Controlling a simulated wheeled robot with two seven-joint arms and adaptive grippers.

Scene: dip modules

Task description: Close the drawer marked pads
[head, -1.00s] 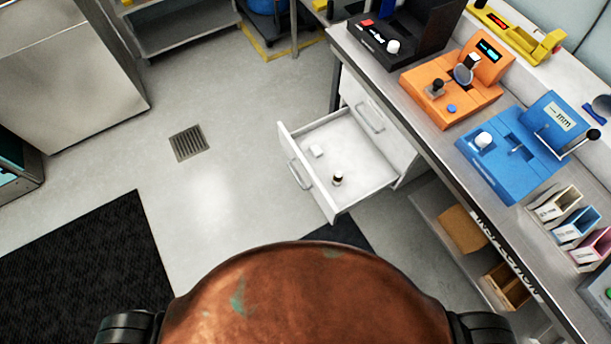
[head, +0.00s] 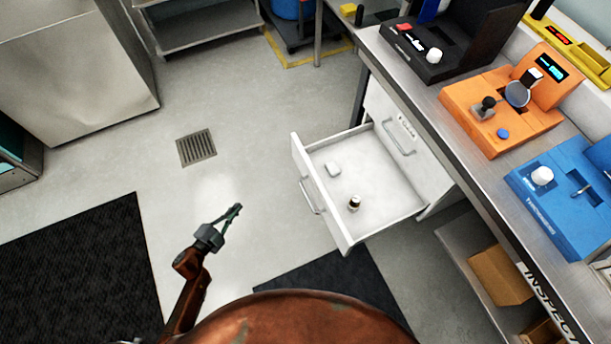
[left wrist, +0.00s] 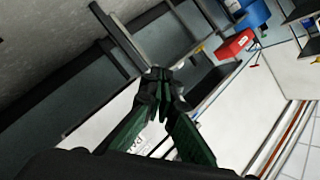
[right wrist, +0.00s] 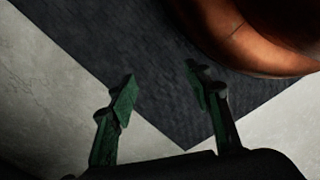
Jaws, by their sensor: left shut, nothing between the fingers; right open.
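The white drawer (head: 325,217) stands pulled out from the cabinet under the bench in the head view. Its front, with a handle (head: 310,196), faces left toward open floor. A small white block (head: 333,170) and a small dark-capped bottle (head: 354,203) are inside it. No label on its front can be read from here. My left gripper (head: 236,209) is shut and empty, left of the drawer front and apart from it; it also shows in the left wrist view (left wrist: 160,85). My right gripper (right wrist: 160,85) is open and empty over a dark mat.
A second drawer (head: 399,138) beside it is shut. The bench (head: 450,140) above carries a black device (head: 430,50), an orange device (head: 490,110) and a blue device (head: 560,195). A lower shelf holds a cardboard box (head: 500,275). Floor left of the drawer is clear.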

